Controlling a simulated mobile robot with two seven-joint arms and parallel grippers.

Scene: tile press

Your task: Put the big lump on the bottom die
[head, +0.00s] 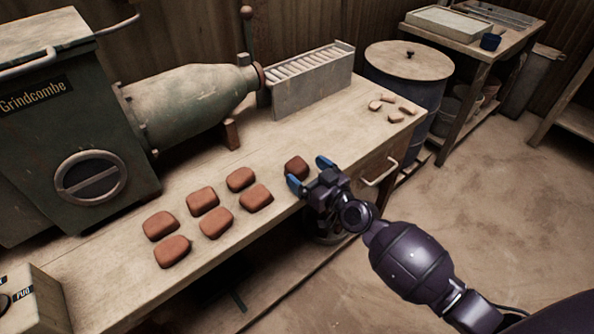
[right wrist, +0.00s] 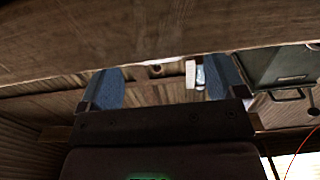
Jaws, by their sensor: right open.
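Several reddish-brown clay lumps lie on the wooden bench. A darker lump (head: 296,167) lies near the bench's front edge, apart from the others. My right gripper (head: 308,173) is open, its two blue fingertips beside this darker lump at the front edge. Nothing shows held in it, and I cannot tell whether a fingertip touches the lump. In the right wrist view the blue fingers (right wrist: 163,80) are spread apart below a wooden surface, with no lump visible between them. My left gripper is not in view. I cannot make out a bottom die.
Other lumps (head: 202,201) lie in loose rows left of the gripper. A green machine (head: 195,100) and a grey slotted rack (head: 312,85) stand along the back. Small pale pieces (head: 396,117) lie at the bench's right end. Bare bench (head: 340,128) lies between them and the lumps.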

